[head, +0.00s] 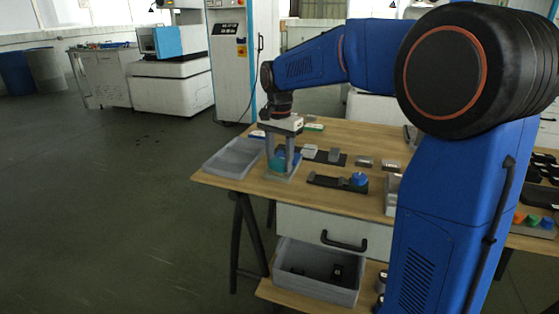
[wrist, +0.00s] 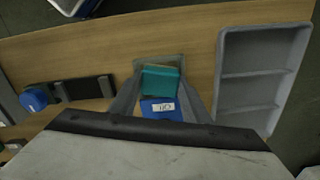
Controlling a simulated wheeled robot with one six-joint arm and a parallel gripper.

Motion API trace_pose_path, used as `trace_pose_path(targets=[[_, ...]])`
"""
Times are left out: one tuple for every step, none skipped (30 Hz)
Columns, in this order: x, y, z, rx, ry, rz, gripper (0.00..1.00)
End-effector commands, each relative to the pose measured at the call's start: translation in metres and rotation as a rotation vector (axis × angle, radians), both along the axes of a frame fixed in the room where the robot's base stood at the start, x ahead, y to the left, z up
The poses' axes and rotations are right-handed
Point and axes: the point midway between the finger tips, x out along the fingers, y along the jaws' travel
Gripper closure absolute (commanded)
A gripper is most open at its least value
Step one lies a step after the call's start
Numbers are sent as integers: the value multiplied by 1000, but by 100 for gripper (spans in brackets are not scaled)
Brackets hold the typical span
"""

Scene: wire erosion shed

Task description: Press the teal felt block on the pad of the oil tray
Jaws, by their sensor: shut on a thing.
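The teal felt block (wrist: 162,80) is between the fingers of my gripper (wrist: 161,84) in the wrist view; my gripper is shut on it. In the head view my gripper (head: 280,165) points down over the table's left part. A blue surface (wrist: 150,108) with a white label, seemingly reading OIL, lies right by the block in the wrist view. A small grey tray (head: 282,178), apparently the oil tray, shows under the fingers in the head view.
A grey divided tray (head: 232,158) lies left of my gripper at the table's edge. To the right, a dark holder (head: 325,181) has a blue round piece (head: 358,179) at its end. Small grey blocks (head: 363,161) stand behind. A grey bin (head: 318,285) is on the shelf below.

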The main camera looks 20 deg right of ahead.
Motion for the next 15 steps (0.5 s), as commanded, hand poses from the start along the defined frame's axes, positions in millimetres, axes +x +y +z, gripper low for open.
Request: trace_pose_path(targets=[[0,0,-2,0,4,0,75],[0,0,-2,0,4,0,75],[0,0,-2,0,4,0,75],[0,0,-2,0,4,0,75],[0,0,-2,0,4,0,75],[0,0,-2,0,4,0,75],[0,0,-2,0,4,0,75],[-1,0,-2,0,4,0,75],[0,0,-2,0,4,0,75],[0,0,-1,0,4,0,75],[0,0,0,0,4,0,75],[0,0,2,0,4,0,75],[0,0,4,0,4,0,75],[0,0,6,0,4,0,75],[0,0,9,0,4,0,75]])
